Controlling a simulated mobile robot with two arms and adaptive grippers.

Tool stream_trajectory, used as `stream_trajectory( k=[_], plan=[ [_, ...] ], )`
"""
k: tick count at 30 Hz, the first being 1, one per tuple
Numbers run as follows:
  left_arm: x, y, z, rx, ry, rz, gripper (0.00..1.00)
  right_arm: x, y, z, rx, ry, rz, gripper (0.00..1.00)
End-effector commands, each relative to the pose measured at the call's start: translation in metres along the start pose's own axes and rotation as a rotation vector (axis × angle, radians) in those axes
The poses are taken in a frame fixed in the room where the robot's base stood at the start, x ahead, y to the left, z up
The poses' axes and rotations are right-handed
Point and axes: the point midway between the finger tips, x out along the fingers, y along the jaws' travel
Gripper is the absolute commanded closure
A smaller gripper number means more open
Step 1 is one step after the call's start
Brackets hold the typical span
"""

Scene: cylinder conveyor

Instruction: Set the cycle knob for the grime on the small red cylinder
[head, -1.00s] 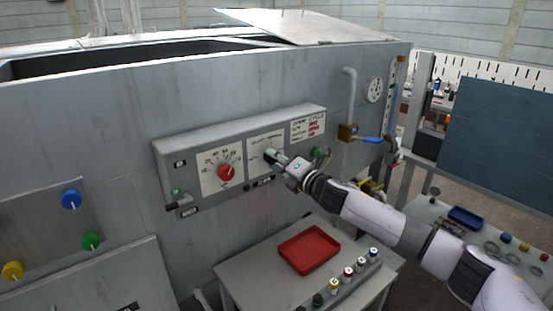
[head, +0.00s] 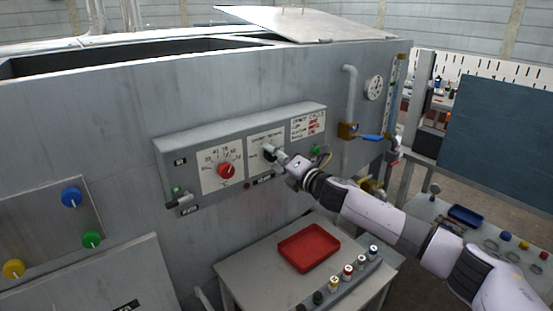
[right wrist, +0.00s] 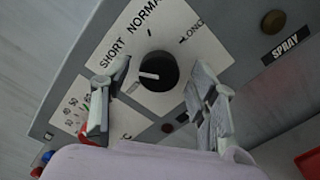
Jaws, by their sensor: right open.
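The black cycle knob (right wrist: 157,72) shows in the right wrist view on a white plate marked SHORT, NORMAL and LONG. Its white pointer line faces left in that view, on the SHORT side. My right gripper (right wrist: 160,82) is open, with one finger on each side of the knob and gaps visible. My left gripper is not in view.
A printed chart (head: 308,127) with red words is right of the knob plate. A red dial (head: 226,170) is left of it. A red tray (head: 309,248) lies on the table below. A pipe with a blue-handled valve (head: 370,138) is to the right.

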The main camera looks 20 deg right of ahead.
Motion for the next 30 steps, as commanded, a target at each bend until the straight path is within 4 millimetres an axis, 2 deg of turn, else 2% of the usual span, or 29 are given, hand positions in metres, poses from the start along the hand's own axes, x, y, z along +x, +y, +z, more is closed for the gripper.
stream_trajectory(
  k=[5, 8, 21, 25, 30],
  plan=[
    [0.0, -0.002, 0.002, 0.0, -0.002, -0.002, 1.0, -0.004, 0.0, 0.001, 0.0, 0.0, 0.0, 0.46],
    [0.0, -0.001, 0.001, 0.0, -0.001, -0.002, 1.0, -0.015, -0.001, 0.001, 0.0, -0.001, -0.001, 0.46],
    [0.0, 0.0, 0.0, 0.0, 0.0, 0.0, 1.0, -0.101, -0.002, -0.001, 0.001, 0.001, -0.003, 0.46],
    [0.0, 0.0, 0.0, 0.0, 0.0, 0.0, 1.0, -0.114, -0.001, 0.0, 0.0, 0.001, -0.001, 0.46],
    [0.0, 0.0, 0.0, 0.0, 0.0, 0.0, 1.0, -0.12, 0.0, 0.0, 0.0, 0.001, 0.0, 0.46]
  ],
)
